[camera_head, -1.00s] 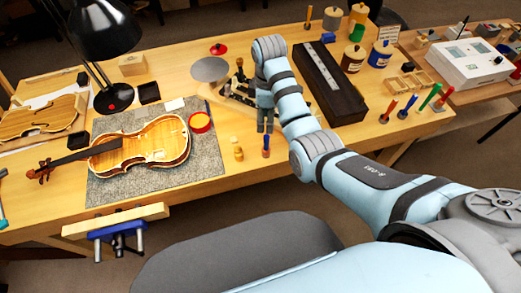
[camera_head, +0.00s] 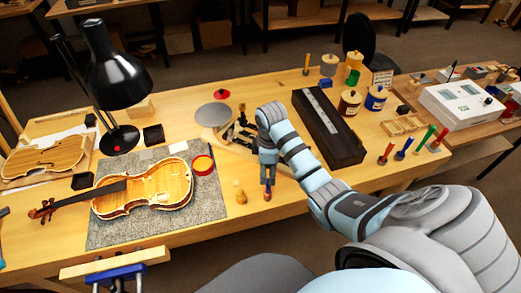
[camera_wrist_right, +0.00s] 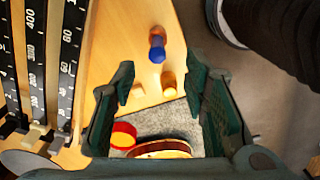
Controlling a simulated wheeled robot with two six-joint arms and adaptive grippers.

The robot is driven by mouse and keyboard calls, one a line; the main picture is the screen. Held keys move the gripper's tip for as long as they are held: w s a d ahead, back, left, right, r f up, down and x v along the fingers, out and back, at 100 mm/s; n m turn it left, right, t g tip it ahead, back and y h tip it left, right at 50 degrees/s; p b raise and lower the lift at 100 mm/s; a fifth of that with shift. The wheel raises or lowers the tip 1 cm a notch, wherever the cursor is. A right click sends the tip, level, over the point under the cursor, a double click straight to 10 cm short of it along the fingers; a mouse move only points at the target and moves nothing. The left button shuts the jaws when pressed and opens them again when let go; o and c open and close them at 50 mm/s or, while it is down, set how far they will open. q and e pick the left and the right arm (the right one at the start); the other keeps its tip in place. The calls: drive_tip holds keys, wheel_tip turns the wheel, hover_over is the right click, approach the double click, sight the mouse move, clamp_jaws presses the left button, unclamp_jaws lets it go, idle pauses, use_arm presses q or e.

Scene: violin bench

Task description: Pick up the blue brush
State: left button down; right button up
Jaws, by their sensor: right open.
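A small upright piece with a blue top and wooden body stands on the bench right of the violin mat; it looks like the blue brush (camera_head: 267,192). In the right wrist view the brush (camera_wrist_right: 157,52) shows its blue end ahead of the gap between the fingers. My right gripper (camera_head: 267,176) is open and empty, pointing down right by the brush and partly hiding it. Its two green fingers (camera_wrist_right: 160,82) are spread wide in the wrist view, with no contact visible. Another blue-handled tool (camera_head: 403,150) stands at the right among coloured ones. My left gripper is out of view.
A small wooden peg (camera_head: 240,195) stands just left of the brush. The violin (camera_head: 150,188) lies on a grey mat (camera_head: 212,200), with a red-rimmed round tin (camera_head: 203,165) beside it. A long dark case (camera_head: 335,140) lies right of my forearm.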

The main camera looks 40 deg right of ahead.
sight(268, 181)
wheel_tip(268, 181, down, 3)
drive_tip(key=shift+r, duration=0.2)
wheel_tip(268, 181, down, 6)
drive_tip(key=b, duration=0.6)
drive_tip(key=shift+d+r, duration=0.15)
drive_tip(key=shift+r, duration=0.05)
drive_tip(key=shift+w+r, duration=0.1)
drive_tip(key=shift+r, duration=0.2)
clamp_jaws()
